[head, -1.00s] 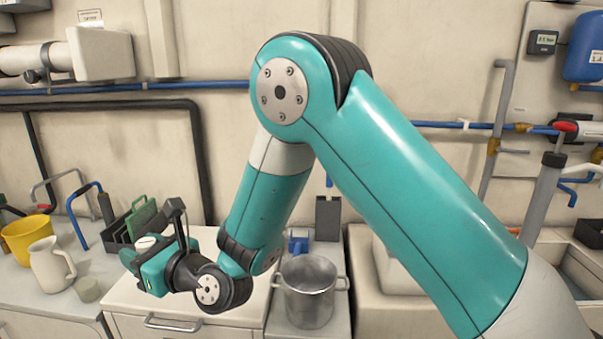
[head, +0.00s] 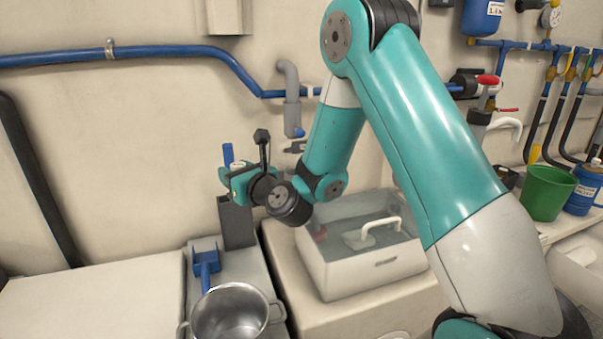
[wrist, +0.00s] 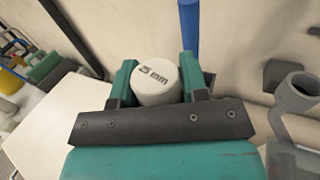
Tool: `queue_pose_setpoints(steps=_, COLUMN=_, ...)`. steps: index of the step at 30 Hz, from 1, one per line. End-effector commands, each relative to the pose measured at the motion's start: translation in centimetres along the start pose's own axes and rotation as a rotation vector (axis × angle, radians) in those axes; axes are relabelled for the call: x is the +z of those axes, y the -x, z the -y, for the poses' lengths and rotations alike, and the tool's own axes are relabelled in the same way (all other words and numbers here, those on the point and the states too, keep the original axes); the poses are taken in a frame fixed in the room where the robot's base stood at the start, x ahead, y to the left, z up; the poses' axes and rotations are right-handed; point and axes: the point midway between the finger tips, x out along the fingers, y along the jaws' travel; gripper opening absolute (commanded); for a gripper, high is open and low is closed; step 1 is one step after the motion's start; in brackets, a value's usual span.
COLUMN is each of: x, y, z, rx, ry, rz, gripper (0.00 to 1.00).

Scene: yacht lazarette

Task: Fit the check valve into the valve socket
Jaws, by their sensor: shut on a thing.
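My gripper (head: 238,172) is shut on a pale round-topped piece, which I take to be the check valve (wrist: 154,82). A grey fitting with an open round mouth (wrist: 302,83) shows at the right of the wrist view, apart from the held piece. It may be the valve socket, but I cannot tell for certain.
A grey holder (head: 236,222) with a blue-handled tool stands below the gripper. A metal pot (head: 230,315) and blue item (head: 206,264) are in front. A white basin (head: 370,270) of water is at right. A grey pipe elbow (head: 291,85) hangs on the wall.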

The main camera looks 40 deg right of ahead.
Motion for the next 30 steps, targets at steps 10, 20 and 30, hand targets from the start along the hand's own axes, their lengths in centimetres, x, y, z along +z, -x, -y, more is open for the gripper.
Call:
queue_pose_setpoints(steps=10, x=-1.0, y=4.8, z=13.9, rx=-0.289, ry=-0.001, rz=0.004, gripper=0.08)
queue_pose_setpoints(steps=20, x=-0.7, y=4.6, z=15.5, rx=-0.317, ry=-0.001, rz=0.003, gripper=0.08)
queue_pose_setpoints(steps=30, x=-0.5, y=2.4, z=16.5, rx=-0.316, ry=-0.001, rz=0.003, gripper=0.08)
